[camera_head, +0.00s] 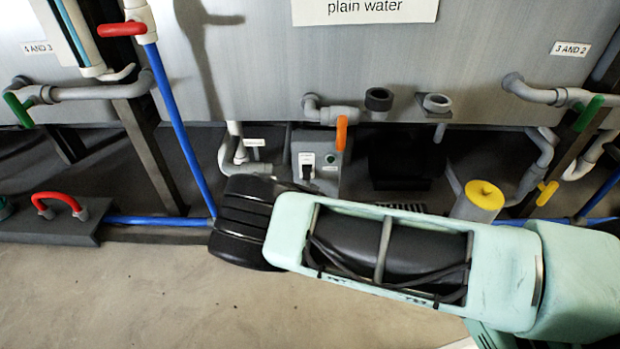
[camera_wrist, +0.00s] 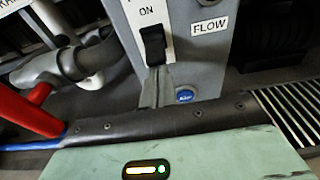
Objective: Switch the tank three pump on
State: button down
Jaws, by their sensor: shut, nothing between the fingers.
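The pump box (camera_head: 327,143) is a grey box below the tank marked "plain water". It carries a white plate with a black rocker switch (camera_head: 306,171). In the wrist view the black rocker switch (camera_wrist: 153,45) sits below the word "ON", beside a "FLOW" label (camera_wrist: 210,27). My gripper (camera_wrist: 155,75) is shut and empty, its grey fingertips at the lower end of the switch; I cannot tell whether they touch it. In the head view my fingers are mostly hidden behind my black wrist.
The tank front (camera_head: 400,65) lies between labels "4 AND 3" (camera_head: 38,47) and "3 AND 2" (camera_head: 570,49). An orange handle (camera_head: 341,133) is above the box. A yellow-topped cylinder (camera_head: 484,195) and pipes stand right. A red handle (camera_head: 60,201) lies left. The front floor is clear.

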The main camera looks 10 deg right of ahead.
aim_at(307, 178)
notch_tip(307, 178, up, 3)
jog(key=g+y+p, duration=0.1)
jog(key=g+p, duration=0.2)
jog(key=p, duration=0.7)
jog(key=shift+s+r+g+p, duration=0.1)
jog(key=shift+s+g+p, duration=0.05)
jog(key=shift+g+p, duration=0.15)
jog(key=shift+f+b, duration=0.6)
jog(key=shift+b, duration=0.05)
jog(key=shift+r, duration=0.1)
jog(key=shift+r+p, duration=0.75)
jog(key=shift+p, duration=0.25)
